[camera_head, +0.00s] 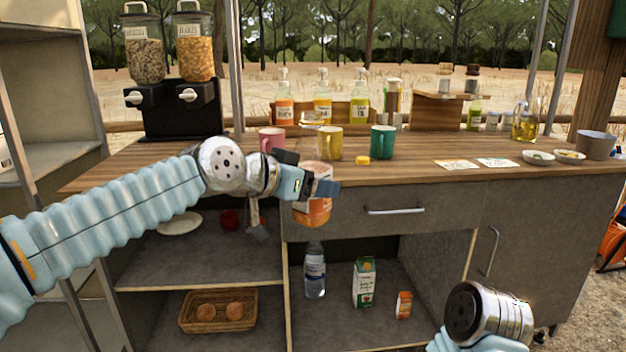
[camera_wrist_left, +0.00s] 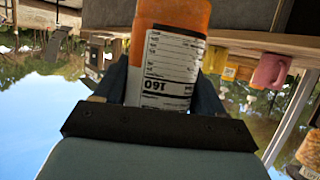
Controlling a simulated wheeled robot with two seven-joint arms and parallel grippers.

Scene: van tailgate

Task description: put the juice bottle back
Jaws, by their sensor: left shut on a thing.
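An orange juice bottle (camera_head: 313,207) with a pale label is held in front of the counter's drawer. It also shows large in the left wrist view (camera_wrist_left: 170,65), where its label appears upside down. My left gripper (camera_head: 318,188) is shut on the bottle, with a finger on each side of it. The bottle's upper part is partly covered by the gripper in the head view. My right arm's end (camera_head: 490,315) shows at the bottom right, but its fingers are out of the picture.
The lower shelf (camera_head: 335,315) holds a water bottle (camera_head: 315,270), a green-and-white carton (camera_head: 364,282) and a small orange container (camera_head: 403,304). Pink (camera_head: 271,140), yellow (camera_head: 329,143) and green (camera_head: 382,142) mugs stand on the countertop (camera_head: 420,168). A basket (camera_head: 217,312) sits lower left.

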